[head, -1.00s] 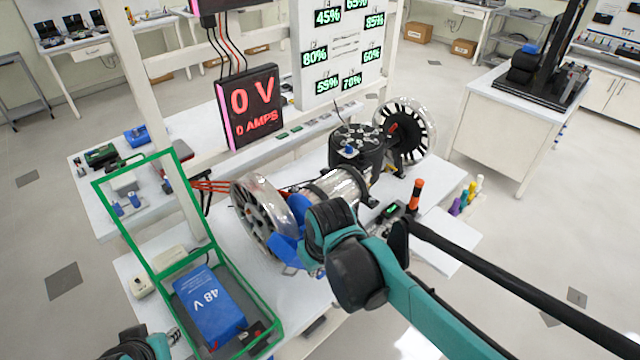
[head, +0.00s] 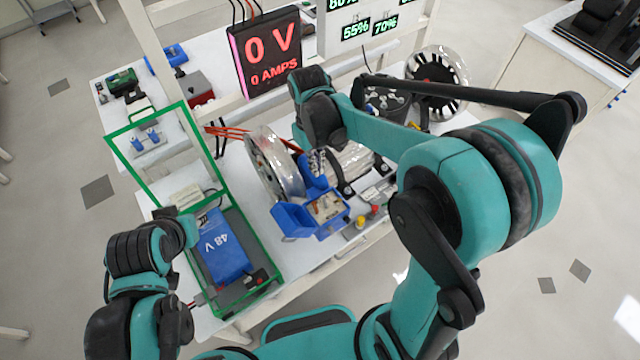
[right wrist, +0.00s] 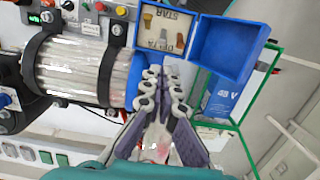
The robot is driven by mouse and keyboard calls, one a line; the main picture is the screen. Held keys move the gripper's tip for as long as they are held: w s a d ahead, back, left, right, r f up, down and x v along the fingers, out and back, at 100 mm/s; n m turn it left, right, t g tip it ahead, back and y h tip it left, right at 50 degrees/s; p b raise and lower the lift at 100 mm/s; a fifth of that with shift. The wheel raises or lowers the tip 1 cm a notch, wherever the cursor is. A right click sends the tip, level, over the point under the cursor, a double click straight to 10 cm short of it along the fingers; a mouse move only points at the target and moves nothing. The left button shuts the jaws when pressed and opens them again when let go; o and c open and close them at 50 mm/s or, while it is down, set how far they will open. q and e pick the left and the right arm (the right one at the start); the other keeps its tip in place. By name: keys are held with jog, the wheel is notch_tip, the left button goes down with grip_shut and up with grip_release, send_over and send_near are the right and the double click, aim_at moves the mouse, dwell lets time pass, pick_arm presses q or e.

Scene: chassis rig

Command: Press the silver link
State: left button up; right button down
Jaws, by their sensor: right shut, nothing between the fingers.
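A blue box (head: 327,212) with its lid open sits at the middle of the bench, by a silver cylinder. In the right wrist view the box (right wrist: 257,38) holds small links on a pale panel marked DELTA and STAR. One is brownish-gold; a greyish piece (right wrist: 180,41) looks like the silver link, but it is too small to be sure. My right gripper (right wrist: 164,80) is shut and empty, its fingertips at the box's near edge; I cannot tell whether they touch it. In the head view it (head: 318,166) is just behind the box. My left arm is at lower left; its gripper cannot be made out.
The silver cylinder (right wrist: 72,72) with black straps lies left of the box in the right wrist view. A silver wheel (head: 270,165) stands beside it. A green frame (head: 280,276) around a blue 48 V battery (head: 225,255) is to the left. Coloured buttons (right wrist: 101,7) are close by.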

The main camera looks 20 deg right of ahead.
aim_at(325, 197)
jog(key=f, duration=0.6)
jog(key=f+b, duration=0.1)
jog(key=f, duration=0.3)
jog(key=shift+s+d, duration=0.2)
jog(key=shift+s, duration=0.2)
jog(key=shift+s+d+r+t, duration=0.2)
jog(key=shift+s+t, duration=0.1)
jog(key=shift+t, duration=0.4)
jog(key=shift+s+y, duration=0.1)
jog(key=shift+y, duration=0.2)
jog(key=shift+s+d+r+t+y+b, duration=0.1)
jog(key=shift+s+r+t+y+b, duration=0.1)
jog(key=shift+s+t+b, duration=0.3)
jog(key=shift+s+d+r+t+y+b, duration=0.1)
jog(key=shift+s+t+y, duration=0.1)
jog(key=shift+t, duration=0.5)
jog(key=t, duration=0.1)
jog(key=s+t+y+b, duration=0.1)
jog(key=t, duration=0.1)
jog(key=s+d+t+b, duration=0.1)
jog(key=shift+s+t+y, duration=0.1)
jog(key=shift+t+y, duration=0.2)
jog(key=shift+a+r, duration=0.1)
jog(key=shift+r, duration=0.15)
